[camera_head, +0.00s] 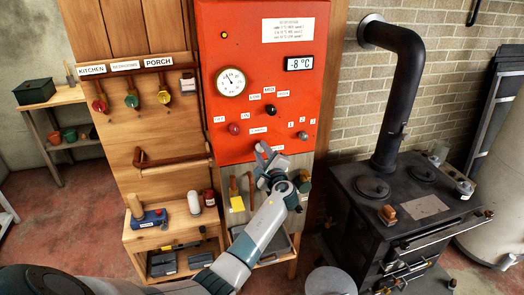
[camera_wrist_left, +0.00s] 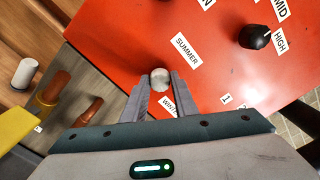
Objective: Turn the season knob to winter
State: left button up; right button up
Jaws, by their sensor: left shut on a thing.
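The season knob (camera_wrist_left: 160,78) is a small, round, silvery knob on the red control panel (camera_head: 212,60). In the left wrist view it sits between the fingertips of my left gripper (camera_wrist_left: 160,88), which is shut on it. A SUMMER label (camera_wrist_left: 187,49) is above it to the right, and a partly covered WINTER label (camera_wrist_left: 169,105) is just below it. I cannot tell which way the knob points. In the head view my left gripper (camera_head: 265,154) is at the panel's lower edge and hides the knob. My right gripper is not in view.
Nearby on the panel are a red knob (camera_head: 234,129), a black knob (camera_head: 271,110) and a grey knob (camera_head: 302,135). Above them are a gauge (camera_head: 231,82) and a display reading -8 °C (camera_head: 299,63). A black stove (camera_head: 385,205) stands right; shelves with tools are below left.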

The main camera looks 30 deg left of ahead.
pick_arm(q)
jog(key=o, duration=1.1)
jog(key=shift+c, duration=0.2)
jog(key=shift+d, duration=0.1)
jog(key=shift+s+d+f, duration=0.1)
jog(key=shift+s+d, duration=0.3)
jog(key=shift+d, duration=0.05)
jog(key=b+v, duration=0.5)
jog(key=v, duration=1.1)
